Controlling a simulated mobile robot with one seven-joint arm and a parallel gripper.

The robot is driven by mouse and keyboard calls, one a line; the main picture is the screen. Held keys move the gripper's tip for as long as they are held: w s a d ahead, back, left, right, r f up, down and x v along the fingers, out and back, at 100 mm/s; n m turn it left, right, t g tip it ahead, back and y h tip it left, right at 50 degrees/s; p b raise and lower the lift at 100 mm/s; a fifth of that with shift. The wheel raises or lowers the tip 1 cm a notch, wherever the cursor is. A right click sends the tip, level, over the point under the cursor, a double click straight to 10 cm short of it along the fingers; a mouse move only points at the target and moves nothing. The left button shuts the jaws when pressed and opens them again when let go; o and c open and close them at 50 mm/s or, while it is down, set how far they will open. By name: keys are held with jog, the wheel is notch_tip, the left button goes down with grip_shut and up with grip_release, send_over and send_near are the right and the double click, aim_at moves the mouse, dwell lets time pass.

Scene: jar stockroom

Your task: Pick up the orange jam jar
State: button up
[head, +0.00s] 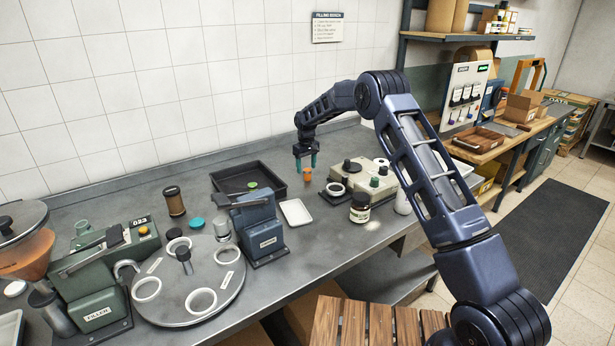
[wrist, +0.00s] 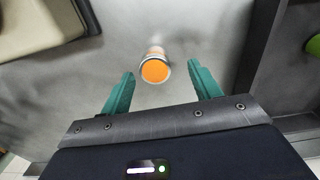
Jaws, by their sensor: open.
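The orange jam jar (head: 307,174) is small with an orange top and stands on the grey bench near the back wall. In the wrist view its round orange lid (wrist: 154,70) with a pale rim is seen from above. My gripper (head: 306,168) hangs over the bench at the jar, pointing down. In the wrist view my gripper (wrist: 162,82) is open, with its two green fingers apart. The jar shows between and slightly beyond the fingertips. Nothing is held.
A black tray (head: 228,179) with a green lid stands left of the jar. The bench around the jar is bare.

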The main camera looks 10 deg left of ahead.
aim_at(307, 169)
jog(key=f, duration=0.4)
jog(key=shift+w+d+f, duration=0.2)
jog(key=shift+w+f, duration=0.1)
jog(key=shift+f, duration=0.1)
jog(key=c, duration=1.1)
